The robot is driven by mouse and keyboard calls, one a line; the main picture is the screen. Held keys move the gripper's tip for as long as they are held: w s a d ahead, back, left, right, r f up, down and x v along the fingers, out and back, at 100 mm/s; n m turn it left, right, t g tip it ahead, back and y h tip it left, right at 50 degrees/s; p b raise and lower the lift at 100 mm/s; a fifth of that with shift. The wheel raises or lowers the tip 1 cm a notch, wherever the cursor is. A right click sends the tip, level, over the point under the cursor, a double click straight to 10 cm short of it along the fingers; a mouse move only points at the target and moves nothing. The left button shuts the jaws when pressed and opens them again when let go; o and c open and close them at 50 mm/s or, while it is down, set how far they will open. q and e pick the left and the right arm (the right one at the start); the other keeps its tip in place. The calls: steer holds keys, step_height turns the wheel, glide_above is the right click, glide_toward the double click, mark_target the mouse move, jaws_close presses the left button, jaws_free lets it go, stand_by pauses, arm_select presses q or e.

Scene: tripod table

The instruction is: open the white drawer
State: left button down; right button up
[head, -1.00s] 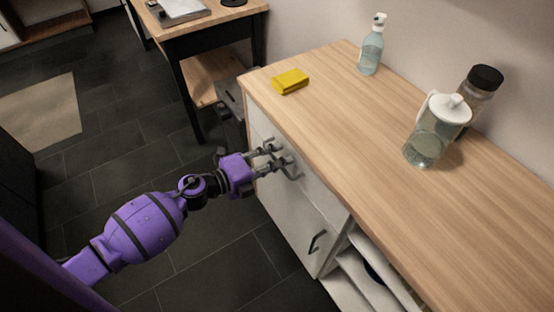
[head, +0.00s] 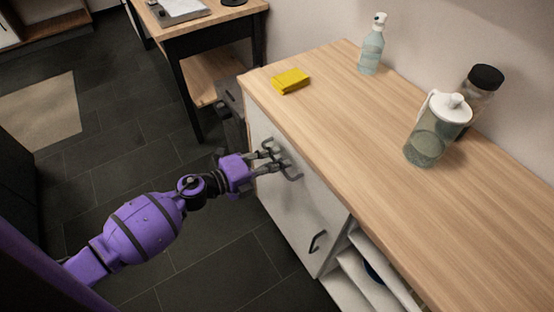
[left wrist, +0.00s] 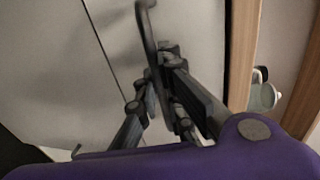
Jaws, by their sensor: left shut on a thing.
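The white drawer (head: 312,187) is at the top of the white cabinet, just under the wooden worktop. Its front looks flush with the cabinet, with no visible gap. My left gripper (head: 274,158) is at the drawer front, shut on the drawer's handle. In the left wrist view the dark bar handle (left wrist: 147,32) runs down between the fingers of my left gripper (left wrist: 168,58). The drawer front (left wrist: 195,40) lies behind them. The fingers hide part of the handle. My right gripper is in neither view.
A door with a dark handle (head: 317,242) is below the drawer, beside open shelves (head: 362,280). Tiled floor lies clear before the cabinet.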

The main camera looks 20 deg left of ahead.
arm_select(q)
steer(key=f+b+v, duration=0.1)
steer(key=f+v, duration=0.2)
steer(key=v, duration=1)
steer(key=s+f+v, duration=0.1)
steer(key=f+v, duration=0.2)
steer(key=v, duration=1.1)
steer(key=shift+s+a+b, duration=0.25)
steer(key=shift+a+b, duration=0.15)
steer(key=shift+a, duration=0.05)
steer(key=shift+r, duration=0.1)
steer(key=c, duration=1.9)
jaws_free()
steer(key=shift+o, duration=0.2)
steer(key=v, duration=1.2)
